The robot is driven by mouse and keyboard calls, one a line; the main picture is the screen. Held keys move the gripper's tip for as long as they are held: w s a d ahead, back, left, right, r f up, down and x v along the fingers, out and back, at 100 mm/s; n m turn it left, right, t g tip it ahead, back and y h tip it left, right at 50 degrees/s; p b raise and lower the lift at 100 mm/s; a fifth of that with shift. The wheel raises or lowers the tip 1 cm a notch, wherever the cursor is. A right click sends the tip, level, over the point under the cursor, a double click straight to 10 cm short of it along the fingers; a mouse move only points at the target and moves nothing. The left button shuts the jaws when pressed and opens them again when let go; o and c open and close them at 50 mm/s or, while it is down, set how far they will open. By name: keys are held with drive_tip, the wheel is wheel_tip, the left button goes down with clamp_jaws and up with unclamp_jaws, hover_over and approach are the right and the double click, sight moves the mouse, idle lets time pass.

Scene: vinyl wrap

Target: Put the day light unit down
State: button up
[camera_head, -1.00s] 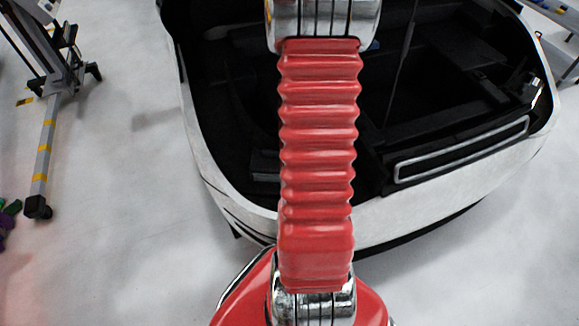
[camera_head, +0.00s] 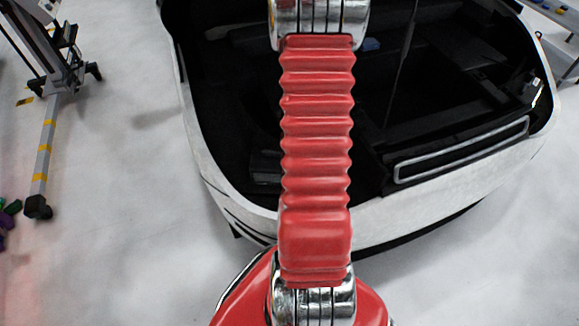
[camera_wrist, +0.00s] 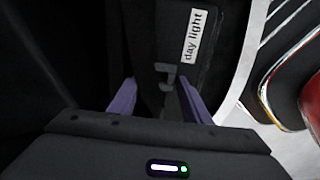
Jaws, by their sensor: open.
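The day light unit (camera_wrist: 155,40) is a dark block in the wrist view, with a white "day light" label (camera_wrist: 192,36) and a small grey bracket-shaped part (camera_wrist: 168,76) on it. My gripper (camera_wrist: 157,98) has its two purple fingers apart, one on each side of that part, and the jaws are open. I cannot tell whether the fingers touch the unit. The unit lies beside a curved white body edge. In the head view my red arm covers the middle, and I cannot make out the gripper or the unit there.
A white car body (camera_head: 400,223) with an open, dark interior stands ahead. A silver-framed strip (camera_head: 462,150) sits at its right edge. A wheeled stand (camera_head: 44,150) with yellow bands is at the left. Grey floor around the car's near side is clear.

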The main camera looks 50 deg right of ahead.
clamp_jaws()
idle(0.6)
drive_tip(key=shift+w+d+r, duration=0.1)
